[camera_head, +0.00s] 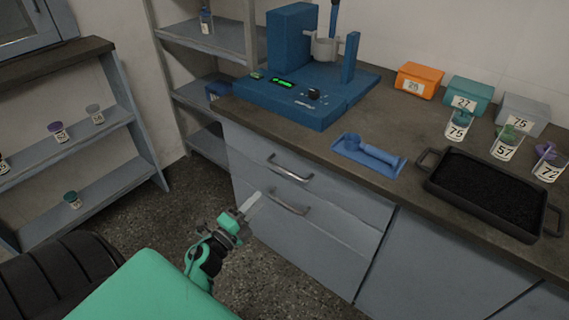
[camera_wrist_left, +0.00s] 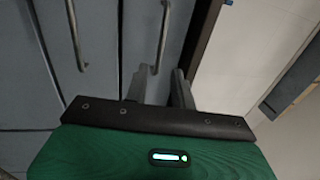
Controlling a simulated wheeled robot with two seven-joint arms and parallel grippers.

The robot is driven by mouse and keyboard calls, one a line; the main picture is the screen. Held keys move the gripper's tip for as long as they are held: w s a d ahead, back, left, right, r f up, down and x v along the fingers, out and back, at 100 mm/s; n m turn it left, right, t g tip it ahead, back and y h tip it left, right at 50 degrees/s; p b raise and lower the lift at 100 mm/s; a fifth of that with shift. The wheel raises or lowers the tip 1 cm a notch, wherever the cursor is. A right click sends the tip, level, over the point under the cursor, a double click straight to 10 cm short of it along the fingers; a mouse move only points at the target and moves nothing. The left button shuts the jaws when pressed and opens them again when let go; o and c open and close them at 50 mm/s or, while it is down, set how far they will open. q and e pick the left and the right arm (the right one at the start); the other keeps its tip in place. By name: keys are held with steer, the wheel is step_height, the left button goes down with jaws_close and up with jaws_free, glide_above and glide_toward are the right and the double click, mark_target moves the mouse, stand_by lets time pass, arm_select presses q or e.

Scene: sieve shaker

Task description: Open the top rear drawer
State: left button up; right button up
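The top rear drawer (camera_head: 255,150) is shut, with a grey bar handle (camera_head: 290,169) on its front. In the left wrist view this handle (camera_wrist_left: 164,35) runs up and down beside the dark counter edge. My right gripper is not in view.
A lower drawer with its own handle (camera_head: 289,204) lies below; that handle (camera_wrist_left: 77,40) also shows in the wrist view. The worktop (camera_head: 300,138) carries a blue shaker (camera_head: 300,90), a blue tool holder (camera_head: 368,155), a black tray (camera_head: 435,190) and bins. Shelves (camera_head: 75,145) stand left.

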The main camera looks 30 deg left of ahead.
mark_target(285, 171)
arm_select(q)
steer(key=x, duration=1.3)
steer(key=shift+w+d+r, duration=0.1)
steer(key=shift+w, duration=0.1)
jaws_close()
